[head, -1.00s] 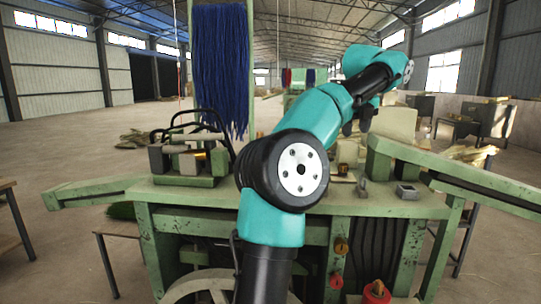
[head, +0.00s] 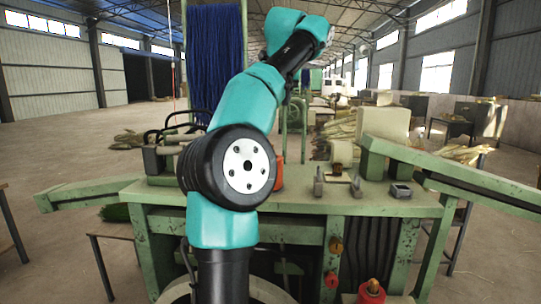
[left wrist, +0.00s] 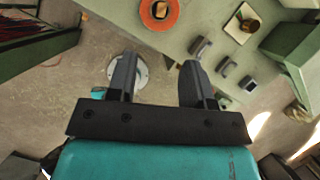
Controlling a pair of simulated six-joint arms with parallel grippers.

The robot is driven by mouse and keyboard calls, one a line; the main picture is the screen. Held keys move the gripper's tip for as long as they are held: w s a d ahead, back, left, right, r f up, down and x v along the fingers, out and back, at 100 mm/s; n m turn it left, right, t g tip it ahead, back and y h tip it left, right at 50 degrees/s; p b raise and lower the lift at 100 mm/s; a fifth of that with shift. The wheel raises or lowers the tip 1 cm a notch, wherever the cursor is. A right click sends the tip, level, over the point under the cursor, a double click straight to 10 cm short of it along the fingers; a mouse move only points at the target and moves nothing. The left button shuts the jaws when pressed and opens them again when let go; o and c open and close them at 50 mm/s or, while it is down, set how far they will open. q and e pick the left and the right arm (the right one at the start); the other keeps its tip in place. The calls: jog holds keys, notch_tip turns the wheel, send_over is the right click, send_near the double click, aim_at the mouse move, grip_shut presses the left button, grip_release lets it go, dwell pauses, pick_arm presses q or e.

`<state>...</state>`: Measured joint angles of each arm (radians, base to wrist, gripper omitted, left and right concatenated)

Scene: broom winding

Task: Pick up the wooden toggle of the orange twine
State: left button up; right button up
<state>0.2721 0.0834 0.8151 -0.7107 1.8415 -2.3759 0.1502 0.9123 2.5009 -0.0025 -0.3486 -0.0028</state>
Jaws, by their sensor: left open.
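In the head view a narrow orange strip (head: 279,172) stands on the green bench, partly hidden behind my teal arm. My left gripper (left wrist: 156,72) is open and empty, its two dark fingers apart, with the orange spool beyond them. In the head view its fingers cannot be made out. My right gripper is in neither view.
The green bench (head: 300,205) carries small metal fittings and a metal box (head: 401,191) at right, and a clamp-like machine (head: 165,160) at left. Blue bristles (head: 215,60) hang behind. A red knobbed part (head: 371,292) is low in front.

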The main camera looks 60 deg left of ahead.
pick_arm(q)
jog(key=x, duration=1)
jog(key=shift+f, duration=0.35)
jog(key=shift+f, duration=0.1)
jog(key=shift+x, duration=2.5)
jog(key=shift+w, duration=0.2)
jog(key=shift+c, duration=0.4)
grip_shut()
